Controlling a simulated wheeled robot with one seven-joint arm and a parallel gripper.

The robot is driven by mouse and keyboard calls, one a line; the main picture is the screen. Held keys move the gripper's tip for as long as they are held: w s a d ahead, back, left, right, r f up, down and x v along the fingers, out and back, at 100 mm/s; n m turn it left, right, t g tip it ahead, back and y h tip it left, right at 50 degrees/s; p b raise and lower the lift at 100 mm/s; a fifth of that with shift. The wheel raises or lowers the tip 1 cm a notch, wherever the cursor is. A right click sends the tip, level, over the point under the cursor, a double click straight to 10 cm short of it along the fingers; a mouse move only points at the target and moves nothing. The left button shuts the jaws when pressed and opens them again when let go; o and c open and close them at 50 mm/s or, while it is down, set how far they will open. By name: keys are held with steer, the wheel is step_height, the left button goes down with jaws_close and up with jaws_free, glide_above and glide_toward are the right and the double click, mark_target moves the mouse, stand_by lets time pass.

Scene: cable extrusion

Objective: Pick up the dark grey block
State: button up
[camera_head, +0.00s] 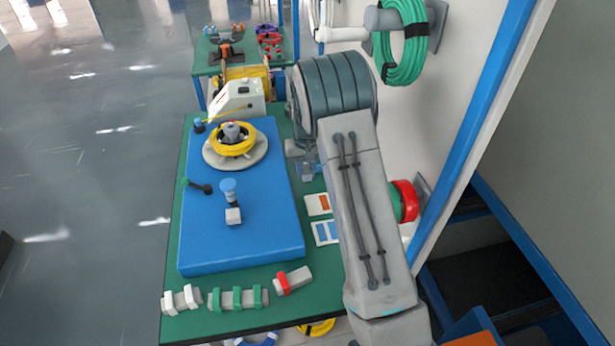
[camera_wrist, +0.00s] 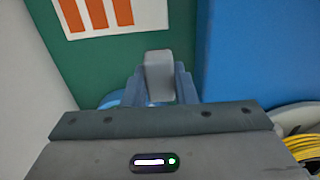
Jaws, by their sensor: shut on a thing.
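A grey block (camera_wrist: 159,75) shows at the centre of the wrist view, upright between the two bluish fingers of my gripper (camera_wrist: 160,88). The fingers are shut on it and its top end sticks out beyond them. In the head view my gripper (camera_head: 306,171) is small, between the blue board's right edge and my forearm. I cannot make out the block clearly there. In the wrist view it is over or close to the green table top; I cannot tell whether it touches it.
The blue board (camera_head: 262,190) lies left of my gripper on the green table (camera_head: 315,277) and carries a yellow coil (camera_head: 233,141). White cards with orange (camera_head: 318,204) and blue (camera_head: 325,232) marks lie nearby. Several banded grey pieces line the front edge. A wall stands right.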

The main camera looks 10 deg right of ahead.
steer(key=s+a+r, duration=0.1)
steer(key=s+r, duration=0.1)
steer(key=s, duration=0.1)
steer(key=s+a+r, duration=0.2)
steer(key=s, duration=0.1)
steer(key=s+a+r+b, duration=0.1)
steer(key=s+a+r, duration=0.1)
steer(key=s, duration=0.1)
steer(key=shift+a, duration=0.25)
steer(key=o, duration=0.4)
steer(key=shift+c, duration=0.2)
steer(key=c, duration=0.3)
steer(key=s+d+f+p, duration=0.2)
steer(key=s+d, duration=0.4)
steer(key=s, duration=0.2)
steer(key=shift+d+f+b, duration=0.1)
steer(key=shift+f+b, duration=2.45)
steer(key=shift+f, duration=1.15)
